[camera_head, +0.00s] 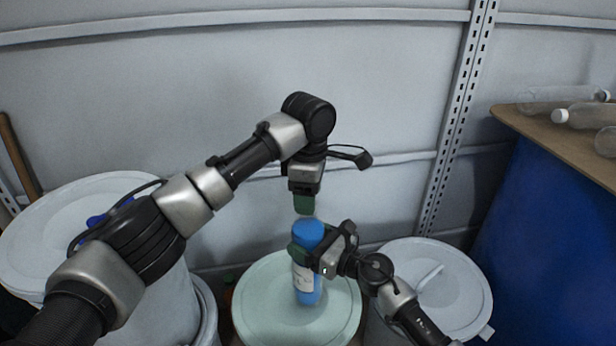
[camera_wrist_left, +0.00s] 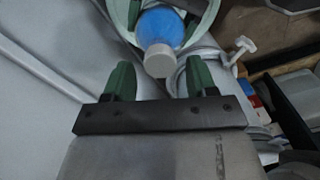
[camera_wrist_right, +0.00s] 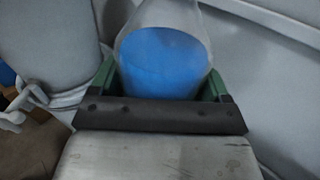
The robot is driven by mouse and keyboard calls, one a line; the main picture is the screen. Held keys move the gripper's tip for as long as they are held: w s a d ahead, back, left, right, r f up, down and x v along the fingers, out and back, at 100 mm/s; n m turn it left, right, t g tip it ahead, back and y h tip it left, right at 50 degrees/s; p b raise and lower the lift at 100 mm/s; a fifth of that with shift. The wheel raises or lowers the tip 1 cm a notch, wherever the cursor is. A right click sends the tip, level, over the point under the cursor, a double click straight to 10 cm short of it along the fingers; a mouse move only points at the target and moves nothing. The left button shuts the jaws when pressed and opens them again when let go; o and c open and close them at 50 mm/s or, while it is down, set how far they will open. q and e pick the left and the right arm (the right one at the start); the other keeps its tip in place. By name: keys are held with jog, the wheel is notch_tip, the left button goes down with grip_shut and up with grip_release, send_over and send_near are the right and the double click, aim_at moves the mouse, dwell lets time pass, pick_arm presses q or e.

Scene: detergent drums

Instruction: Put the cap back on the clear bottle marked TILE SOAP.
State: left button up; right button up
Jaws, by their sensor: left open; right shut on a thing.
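The clear bottle (camera_head: 305,284) with blue liquid and a white label stands upright, apparently on the pale green drum lid (camera_head: 262,309). Its label text is too small to read. My right gripper (camera_head: 316,256) is shut around the bottle's upper body; the blue liquid (camera_wrist_right: 163,62) fills its wrist view between the fingers. My left gripper (camera_head: 304,205) points down, open, just above the bottle top. In the left wrist view, a whitish cap (camera_wrist_left: 160,62) shows at the top of the bottle, between and beyond the open fingertips. I cannot tell whether it is seated.
A white drum (camera_head: 440,283) with a lid stands to the right, and a larger white drum (camera_head: 60,220) to the left. Clear bottles (camera_head: 590,115) lie on a brown board (camera_head: 540,124) over a blue drum (camera_head: 530,225) at far right. A grey wall is behind.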

pick_arm(q)
jog(key=shift+f, duration=0.8)
jog(key=shift+c, duration=0.3)
